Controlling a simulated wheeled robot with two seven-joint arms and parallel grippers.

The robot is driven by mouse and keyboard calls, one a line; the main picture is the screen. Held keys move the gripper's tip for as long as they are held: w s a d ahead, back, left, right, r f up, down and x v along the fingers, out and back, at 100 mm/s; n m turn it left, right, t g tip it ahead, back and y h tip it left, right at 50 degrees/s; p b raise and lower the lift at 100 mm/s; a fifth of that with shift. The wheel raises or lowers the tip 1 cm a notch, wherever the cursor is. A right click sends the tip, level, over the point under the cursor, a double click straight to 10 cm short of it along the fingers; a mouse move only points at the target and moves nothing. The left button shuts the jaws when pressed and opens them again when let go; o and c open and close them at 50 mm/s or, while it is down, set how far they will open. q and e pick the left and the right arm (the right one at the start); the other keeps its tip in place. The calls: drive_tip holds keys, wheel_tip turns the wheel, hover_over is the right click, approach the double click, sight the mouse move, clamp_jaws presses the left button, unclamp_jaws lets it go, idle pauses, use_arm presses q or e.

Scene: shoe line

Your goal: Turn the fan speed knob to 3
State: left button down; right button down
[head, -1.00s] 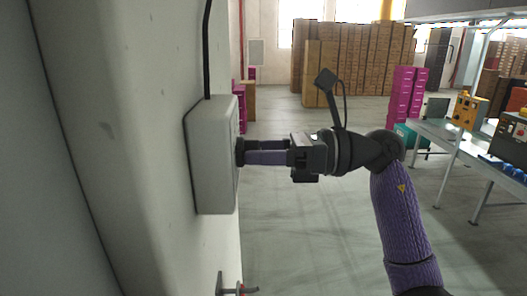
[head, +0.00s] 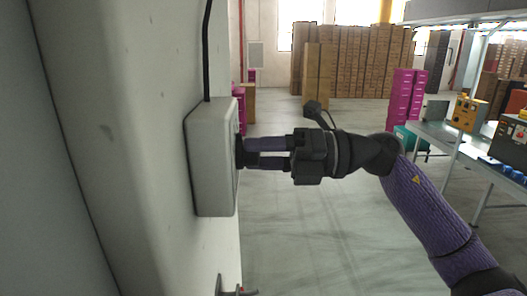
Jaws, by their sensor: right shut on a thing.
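A pale grey control box (head: 212,160) is fixed to the wall at left centre, seen nearly edge-on. The dark fan speed knob (head: 239,152) sticks out from its right-hand face. My right gripper (head: 247,153) reaches in from the right and is shut on the knob, its two purple fingers one above the other. The knob's mark and the numbers on the face are hidden at this angle. My left gripper is not in view.
A black cable (head: 207,50) runs up from the box. A small hook-like fitting (head: 235,291) sticks out of the wall below. Workbenches (head: 455,145) with machines stand at the right. Stacked brown cartons (head: 365,60) stand far back. The floor between is clear.

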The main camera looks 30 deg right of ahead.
drive_tip(key=m+p, duration=0.3)
drive_tip(key=m, duration=0.9)
idle(0.6)
drive_tip(key=shift+c, duration=1.9)
unclamp_jaws()
drive_tip(key=shift+o, duration=0.9)
drive_tip(key=shift+w+a, duration=0.15)
